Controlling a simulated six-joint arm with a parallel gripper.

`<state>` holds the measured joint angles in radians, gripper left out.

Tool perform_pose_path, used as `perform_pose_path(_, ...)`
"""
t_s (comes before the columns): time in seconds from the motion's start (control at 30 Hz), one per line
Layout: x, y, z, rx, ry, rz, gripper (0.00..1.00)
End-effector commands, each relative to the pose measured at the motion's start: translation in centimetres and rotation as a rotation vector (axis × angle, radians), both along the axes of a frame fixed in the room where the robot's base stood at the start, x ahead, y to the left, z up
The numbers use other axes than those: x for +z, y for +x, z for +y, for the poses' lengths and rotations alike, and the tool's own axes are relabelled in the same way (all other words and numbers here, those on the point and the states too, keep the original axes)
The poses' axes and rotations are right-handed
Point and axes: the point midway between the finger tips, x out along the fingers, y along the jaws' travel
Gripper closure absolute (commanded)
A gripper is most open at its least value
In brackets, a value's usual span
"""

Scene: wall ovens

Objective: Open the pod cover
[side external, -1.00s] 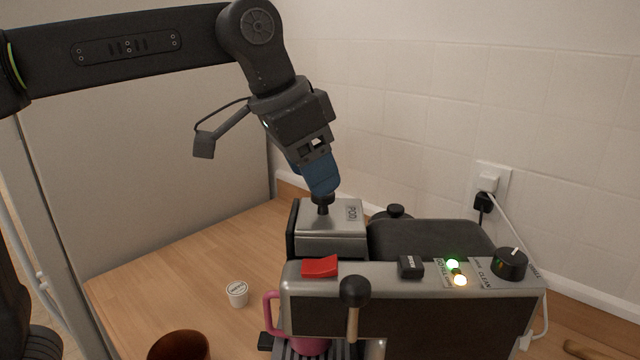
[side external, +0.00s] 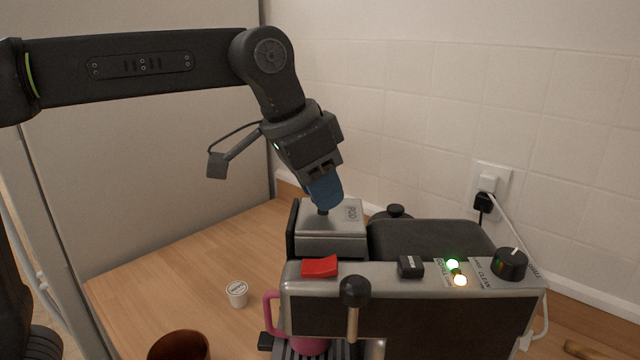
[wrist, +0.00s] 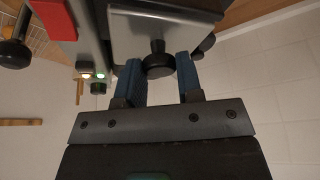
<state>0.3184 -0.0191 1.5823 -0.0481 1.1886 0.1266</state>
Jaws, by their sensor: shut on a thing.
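The pod cover (side external: 345,216) is the silver lid marked POD on top of the coffee machine (side external: 415,312); it looks closed. A black knob stands on the lid; it shows in the wrist view (wrist: 158,62). My gripper (side external: 325,200) is over the lid, tilted, with its blue fingers shut on the knob in the side view. In the wrist view the two blue fingers (wrist: 158,78) stand on either side of the knob. The fingers hide most of the knob in the side view.
A red switch (side external: 320,267), a black-knobbed lever (side external: 354,293) and a dial (side external: 509,263) are on the machine. A pink mug (side external: 273,312) stands under it. A white pod (side external: 237,294) and a brown cup (side external: 180,345) are on the counter. A tiled wall is behind.

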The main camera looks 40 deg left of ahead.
Motion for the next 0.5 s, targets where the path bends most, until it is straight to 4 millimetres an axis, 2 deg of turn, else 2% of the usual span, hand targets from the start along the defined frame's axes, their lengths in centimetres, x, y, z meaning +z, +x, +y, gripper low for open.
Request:
perform_pose_path(0.03, 0.0, 0.0, 0.0, 0.0, 0.0, 0.0, 0.86)
perform_pose_path(0.2, 0.0, 0.0, 0.0, 0.0, 0.0, 0.0, 1.0)
perform_pose_path(0.37, 0.0, 0.1, -0.1, 0.0, -0.001, 0.0, 1.0)
perform_pose_path(0.5, 0.0, 1.3, -1.5, -0.003, 0.0, 0.002, 1.0)
